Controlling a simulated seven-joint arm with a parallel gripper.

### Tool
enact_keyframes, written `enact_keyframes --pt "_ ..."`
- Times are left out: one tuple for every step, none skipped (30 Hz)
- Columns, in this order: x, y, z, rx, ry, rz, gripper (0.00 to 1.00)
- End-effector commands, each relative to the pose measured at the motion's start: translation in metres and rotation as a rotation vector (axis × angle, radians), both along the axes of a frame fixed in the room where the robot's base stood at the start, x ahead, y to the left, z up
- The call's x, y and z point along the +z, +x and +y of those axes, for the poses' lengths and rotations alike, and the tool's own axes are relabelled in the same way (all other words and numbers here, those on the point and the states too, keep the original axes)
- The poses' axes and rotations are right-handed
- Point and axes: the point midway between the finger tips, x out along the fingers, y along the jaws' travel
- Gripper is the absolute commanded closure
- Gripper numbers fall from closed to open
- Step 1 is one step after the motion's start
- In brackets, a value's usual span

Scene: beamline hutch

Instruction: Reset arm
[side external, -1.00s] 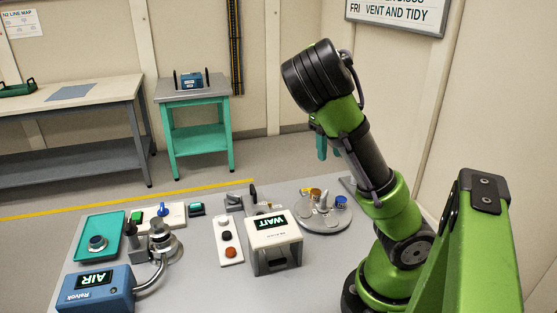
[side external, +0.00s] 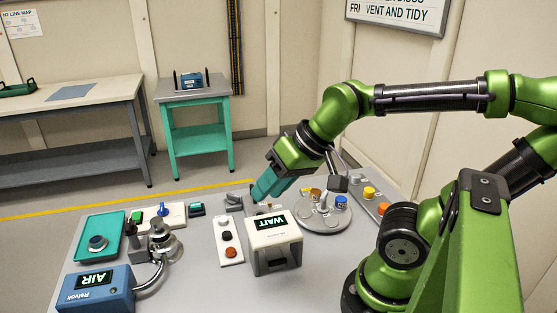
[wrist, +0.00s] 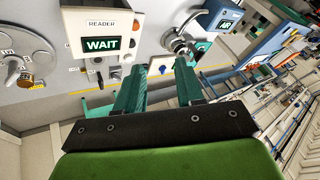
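My gripper (side external: 261,189) has teal fingers and hangs tilted down to the left above the back of the work table. In the wrist view the two fingers of my gripper (wrist: 158,67) are spread apart, with nothing held between them. My green arm reaches in from the right, with its forearm nearly level. The white reader box (side external: 275,232) shows WAIT and stands below and in front of my gripper. The reader also shows in the wrist view (wrist: 104,22).
The round carousel (side external: 321,222) with several capped items stands right of the reader. A white button panel (side external: 229,240), blue AIR box (side external: 95,288) and teal tray (side external: 84,250) are to the left. A yellow-button panel (side external: 379,204) is at the back right. Air above the table's left is free.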

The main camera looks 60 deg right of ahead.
Motion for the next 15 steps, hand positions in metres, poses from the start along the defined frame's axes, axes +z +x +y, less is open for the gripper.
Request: enact_keyframes --pt "0.0055 -0.0022 0.0007 -0.001 -0.014 -0.027 0.63" --pt "0.008 -0.0027 0.0007 -0.003 -0.019 -0.038 0.63" --pt "0.0108 -0.003 -0.0003 -0.008 -0.02 -0.049 0.63" --pt "0.0118 -0.003 -0.0016 -0.014 -0.02 -0.053 0.63" --pt "0.0122 -0.0029 -0.0027 -0.019 -0.019 -0.054 0.63" --pt "0.0118 -0.0026 -0.0033 -0.021 -0.018 -0.052 0.63" --pt "0.0117 -0.0026 -0.0034 -0.022 -0.017 -0.051 0.63" --pt "0.0116 -0.0027 -0.0033 -0.022 -0.017 -0.051 0.63" --pt "0.0116 -0.0026 -0.0032 -0.021 -0.017 -0.05 0.63" --pt "0.0116 -0.0026 -0.0031 -0.021 -0.017 -0.05 0.63" --pt "0.0116 -0.0026 -0.0031 -0.021 -0.016 -0.051 0.63" --pt "0.0116 -0.0026 -0.0031 -0.022 -0.015 -0.05 0.63" --pt "0.0116 -0.0026 -0.0031 -0.021 -0.015 -0.05 0.63" --pt "0.0117 -0.0025 -0.0031 -0.021 -0.015 -0.05 0.63" --pt "0.0117 -0.0024 -0.003 -0.021 -0.015 -0.05 0.63"
